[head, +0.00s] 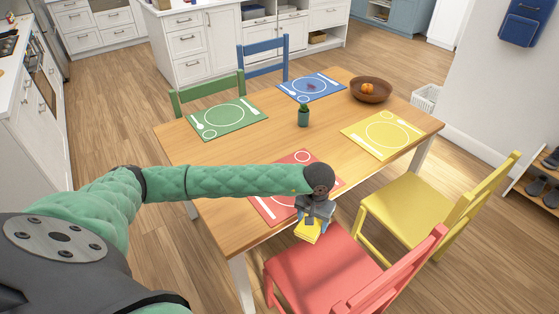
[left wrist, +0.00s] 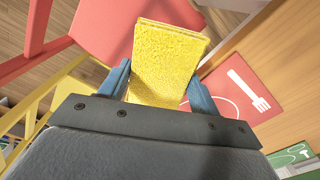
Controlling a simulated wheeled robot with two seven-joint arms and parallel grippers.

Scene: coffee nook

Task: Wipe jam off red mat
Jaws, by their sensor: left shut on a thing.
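My left gripper (head: 317,208) is shut on a yellow sponge (head: 308,231), near the table's front edge and above the red chair side. In the left wrist view the sponge (left wrist: 166,62) sits between the two blue fingers of the gripper (left wrist: 160,88). The red mat (head: 268,209) lies on the wooden table, partly hidden behind my left forearm and gripper. In the left wrist view a corner of the red mat (left wrist: 265,72) with a white fork print shows right of the sponge. I see no jam on its visible parts. My right gripper is not in view.
A red chair (head: 310,265) and yellow chair (head: 400,200) stand close in front.

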